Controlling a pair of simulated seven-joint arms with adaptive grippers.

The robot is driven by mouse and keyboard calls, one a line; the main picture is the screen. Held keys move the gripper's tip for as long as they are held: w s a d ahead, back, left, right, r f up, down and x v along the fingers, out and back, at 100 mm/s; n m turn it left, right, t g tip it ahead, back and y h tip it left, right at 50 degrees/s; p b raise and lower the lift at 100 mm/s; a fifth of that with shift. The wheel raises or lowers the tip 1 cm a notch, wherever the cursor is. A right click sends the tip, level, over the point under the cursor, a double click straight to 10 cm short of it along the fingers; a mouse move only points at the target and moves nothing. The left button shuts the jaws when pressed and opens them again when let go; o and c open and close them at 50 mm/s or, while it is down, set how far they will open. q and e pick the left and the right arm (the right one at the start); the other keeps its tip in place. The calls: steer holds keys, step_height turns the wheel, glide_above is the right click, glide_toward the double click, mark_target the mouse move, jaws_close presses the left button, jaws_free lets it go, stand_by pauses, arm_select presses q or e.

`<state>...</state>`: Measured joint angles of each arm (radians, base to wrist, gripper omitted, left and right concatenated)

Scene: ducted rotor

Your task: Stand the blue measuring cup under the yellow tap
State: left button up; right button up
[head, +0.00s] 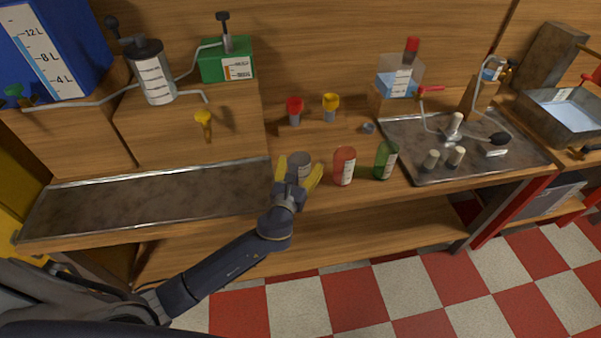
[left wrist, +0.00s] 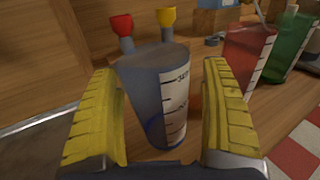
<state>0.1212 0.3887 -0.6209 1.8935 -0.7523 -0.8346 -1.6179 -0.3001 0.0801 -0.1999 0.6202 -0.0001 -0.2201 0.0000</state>
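The blue measuring cup (head: 299,160) looks grey-blue, with a white scale. It stands upright near the counter's front edge, left of the red cup. In the left wrist view the cup (left wrist: 158,90) is between the yellow finger pads. My left gripper (head: 299,172) is open around it, with a gap visible on each side in the left wrist view. A yellow tap (head: 203,118) sticks out from the wooden box front at the left, above the metal tray. My right gripper is not in view.
A red cup (head: 344,166) and a green cup (head: 385,160) stand right of the gripper. Red (head: 295,106) and yellow (head: 331,102) funnel-like pieces stand behind. The metal tray (head: 150,198) at the left is bare.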

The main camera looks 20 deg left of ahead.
arm_select(q)
steer(key=c, duration=1.4)
steer(key=shift+r, duration=0.2)
